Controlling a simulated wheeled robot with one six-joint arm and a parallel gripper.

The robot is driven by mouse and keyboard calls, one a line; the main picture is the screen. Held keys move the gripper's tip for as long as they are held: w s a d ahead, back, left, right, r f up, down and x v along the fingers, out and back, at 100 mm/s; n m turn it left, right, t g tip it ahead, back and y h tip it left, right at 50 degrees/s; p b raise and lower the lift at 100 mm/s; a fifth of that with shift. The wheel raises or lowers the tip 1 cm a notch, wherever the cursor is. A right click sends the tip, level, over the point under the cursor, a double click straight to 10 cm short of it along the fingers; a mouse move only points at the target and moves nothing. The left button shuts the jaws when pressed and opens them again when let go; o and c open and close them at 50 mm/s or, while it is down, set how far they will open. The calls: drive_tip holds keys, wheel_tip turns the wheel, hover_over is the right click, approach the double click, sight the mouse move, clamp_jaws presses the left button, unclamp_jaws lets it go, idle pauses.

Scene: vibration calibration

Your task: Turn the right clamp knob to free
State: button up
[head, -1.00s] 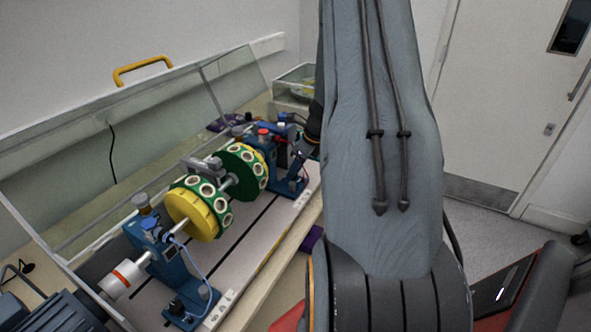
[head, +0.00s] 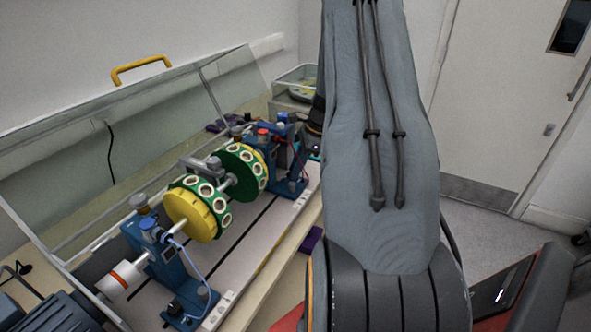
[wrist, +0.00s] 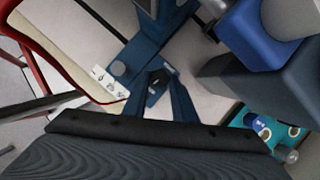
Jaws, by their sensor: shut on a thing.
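My gripper (wrist: 160,130) shows as a dark ribbed shape along the bottom of the wrist view. It is shut, apparently on the right clamp knob, but the fingertips and the held part are hidden. In the head view my arm covers most of the gripper, beside the right stand. A blue stand foot (wrist: 150,80) lies below in the wrist view.
A shaft carries yellow and green discs (head: 205,205) between the right stand and a left blue stand (head: 165,265). A clear raised cover with a yellow handle (head: 140,68) stands behind. A purple block (head: 312,238) lies near the front edge. Open floor (head: 500,235) is at right.

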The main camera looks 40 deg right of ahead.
drive_tip(key=shift+r, duration=0.1)
idle(0.4)
drive_tip(key=o, duration=1)
drive_tip(key=shift+o, duration=0.2)
drive_tip(key=b+v, duration=0.2)
drive_tip(key=v, duration=0.5)
drive_tip(key=shift+d+r, duration=0.2)
drive_tip(key=shift+r, duration=0.1)
